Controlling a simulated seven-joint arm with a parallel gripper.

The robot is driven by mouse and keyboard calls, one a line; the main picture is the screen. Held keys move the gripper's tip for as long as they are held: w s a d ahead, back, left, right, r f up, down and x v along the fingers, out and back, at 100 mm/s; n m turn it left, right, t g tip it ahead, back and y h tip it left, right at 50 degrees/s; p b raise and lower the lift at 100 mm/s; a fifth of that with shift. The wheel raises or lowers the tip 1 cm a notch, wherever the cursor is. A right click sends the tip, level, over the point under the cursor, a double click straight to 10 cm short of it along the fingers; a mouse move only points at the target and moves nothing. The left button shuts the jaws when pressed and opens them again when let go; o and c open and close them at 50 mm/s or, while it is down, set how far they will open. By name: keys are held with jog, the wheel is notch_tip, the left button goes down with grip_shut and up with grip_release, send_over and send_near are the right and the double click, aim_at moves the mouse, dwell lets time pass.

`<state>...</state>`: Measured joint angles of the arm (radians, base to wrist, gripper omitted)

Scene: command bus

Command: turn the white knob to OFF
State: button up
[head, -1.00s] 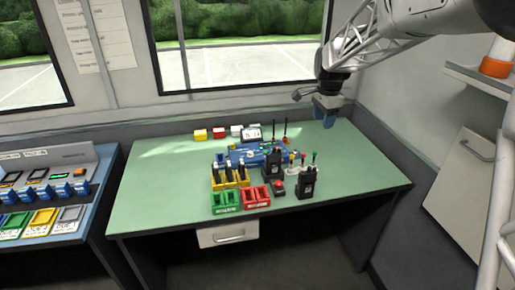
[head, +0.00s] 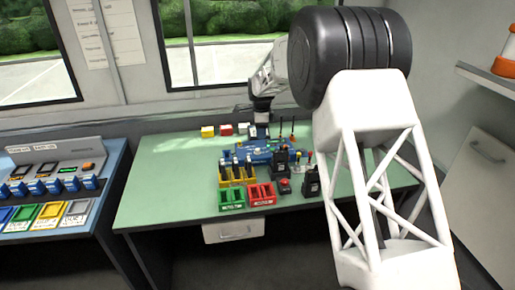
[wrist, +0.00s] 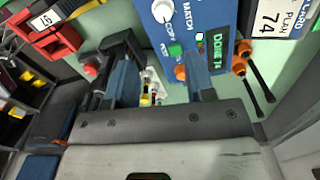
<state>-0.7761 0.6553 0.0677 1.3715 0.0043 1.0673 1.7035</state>
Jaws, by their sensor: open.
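The white knob (wrist: 163,11) sits on a blue panel (wrist: 150,30) at the top of the wrist view. The word MATCH is printed beside it, and a partly cut word starting "COP" is near it. Where the knob points is too small to tell. My gripper (wrist: 160,58) is open, its two fingers apart with nothing between them, and the knob lies beyond the fingertips. In the head view my gripper (head: 261,118) is above the back of the blue device (head: 262,151); the knob cannot be made out there.
A green display (wrist: 217,50) reads DONE 74 beside orange-based antennas (wrist: 243,50). Black radios (head: 312,182), a yellow rack (head: 237,176), green trays (head: 231,199) and red trays (head: 262,194) crowd the front. The table's left side (head: 165,190) is clear.

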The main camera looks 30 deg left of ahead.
aim_at(257, 149)
jog(key=shift+s+a+f, duration=0.15)
jog(key=shift+a+f, duration=0.4)
jog(key=shift+a, duration=0.25)
jog(key=shift+s+d+f, duration=0.1)
jog(key=shift+f, duration=3.8)
jog(key=shift+c, duration=0.5)
grip_shut()
